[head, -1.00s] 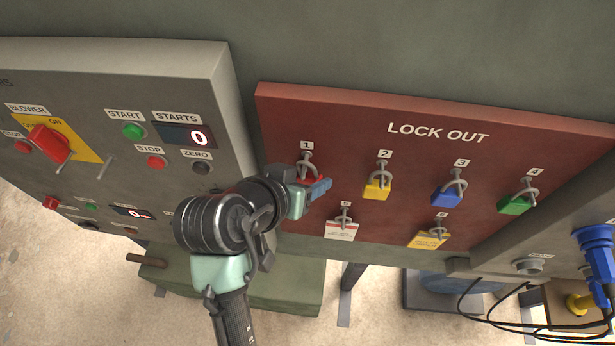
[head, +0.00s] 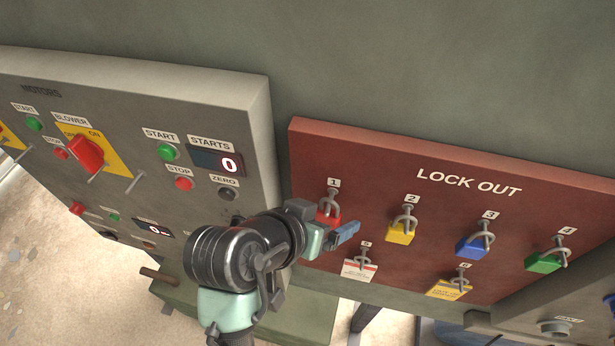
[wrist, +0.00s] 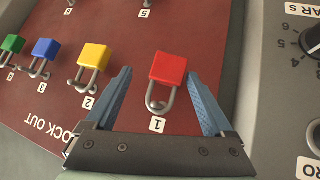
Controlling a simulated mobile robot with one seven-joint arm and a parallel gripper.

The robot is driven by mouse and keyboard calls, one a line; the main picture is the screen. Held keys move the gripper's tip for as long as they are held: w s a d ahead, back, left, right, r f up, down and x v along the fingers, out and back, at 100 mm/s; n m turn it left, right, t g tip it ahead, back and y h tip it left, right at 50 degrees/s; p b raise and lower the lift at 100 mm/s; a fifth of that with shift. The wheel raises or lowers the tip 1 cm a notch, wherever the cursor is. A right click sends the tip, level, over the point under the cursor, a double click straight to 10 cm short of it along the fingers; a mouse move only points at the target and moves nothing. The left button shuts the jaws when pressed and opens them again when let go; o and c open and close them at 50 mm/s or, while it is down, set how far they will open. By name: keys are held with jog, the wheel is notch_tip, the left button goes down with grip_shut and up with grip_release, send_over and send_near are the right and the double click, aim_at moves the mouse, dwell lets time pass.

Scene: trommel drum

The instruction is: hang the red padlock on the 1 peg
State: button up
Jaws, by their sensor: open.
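The red padlock (wrist: 169,69) hangs by its shackle on the 1 peg (wrist: 157,105), beside the label 1, in the wrist view. In the head view the red padlock (head: 328,214) shows under the label 1 (head: 333,183), partly hidden by my gripper. My gripper (wrist: 162,88) is open, with one blue finger on each side of the padlock and a gap to each. In the head view my gripper (head: 340,236) is at the lower part of the padlock, close to the board.
The red lock out board (head: 460,158) also carries a yellow padlock (head: 400,232), a blue padlock (head: 472,246) and a green padlock (head: 543,263) on pegs. Tags hang below. The grey motor panel (head: 110,108) with switches juts out at the left.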

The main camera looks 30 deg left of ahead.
jog(key=v, duration=1.1)
jog(key=shift+s+r, duration=0.3)
